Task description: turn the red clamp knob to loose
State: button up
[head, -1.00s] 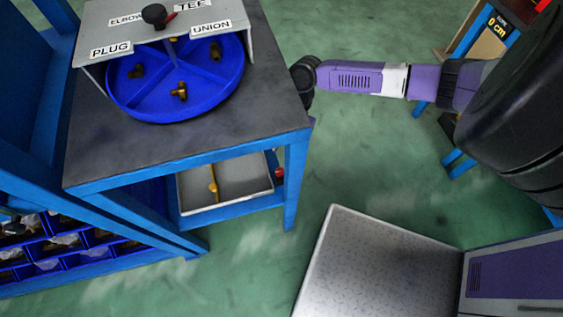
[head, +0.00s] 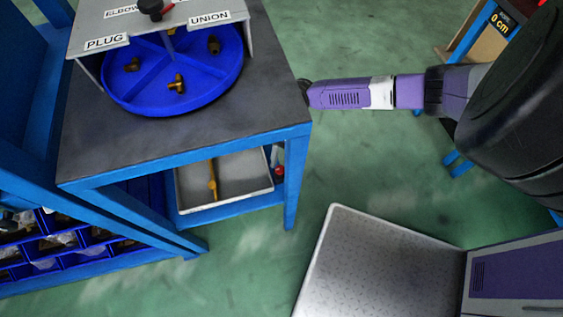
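I cannot tell for sure which thing is the red clamp knob. A small red part (head: 279,170) shows under the right end of the blue-framed table, beside the grey tray. Another red patch (head: 541,2) is cut off at the top right corner, above a display reading "0 cm" (head: 499,23). My purple and white arm reaches left to the table's right edge. Its dark end (head: 304,88) shows only as a sliver there. The gripper fingers are not visible, and neither red part has my arm touching it.
The dark-topped table (head: 225,119) carries a blue divided dish (head: 200,84) with brass fittings under a labelled grey panel (head: 230,10). A black knob with a red pointer (head: 152,8) sits on that panel. A grey metal platform (head: 380,262) stands lower right. Green floor lies clear between.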

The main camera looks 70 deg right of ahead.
grip_shut()
